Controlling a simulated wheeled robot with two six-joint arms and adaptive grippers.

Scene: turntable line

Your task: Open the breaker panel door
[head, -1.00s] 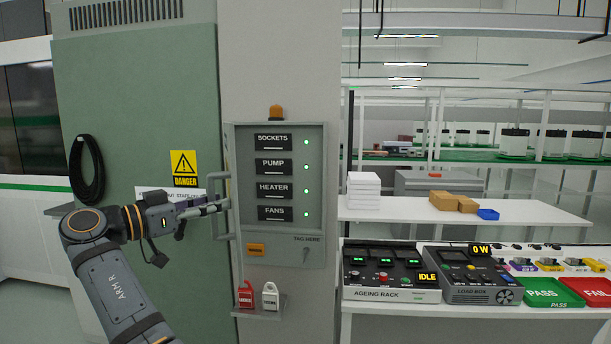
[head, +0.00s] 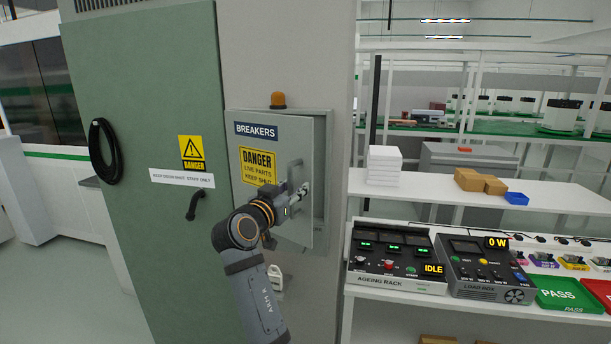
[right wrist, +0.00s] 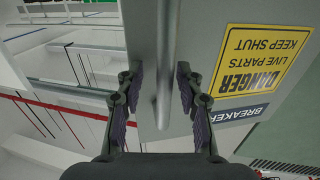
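The grey breaker panel door (head: 280,215) is ajar in the head view. Its right edge stands out from the box (head: 322,185), and a dark gap shows behind it. The door covers the switches. Its bar handle (head: 295,170) is near the right edge. My right gripper (head: 302,192) is at the handle. In the right wrist view, the fingers of the right gripper (right wrist: 160,80) are spread on either side of the handle bar (right wrist: 163,90), with gaps visible beside it. My left gripper is not in view.
An orange beacon (head: 278,100) tops the box. A green cabinet (head: 150,110) with its own dark handle (head: 194,204) stands to the left. A white bench with the ageing rack (head: 395,265) and load box (head: 485,268) is at the right. A pale padlock (head: 276,280) shows below, partly hidden.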

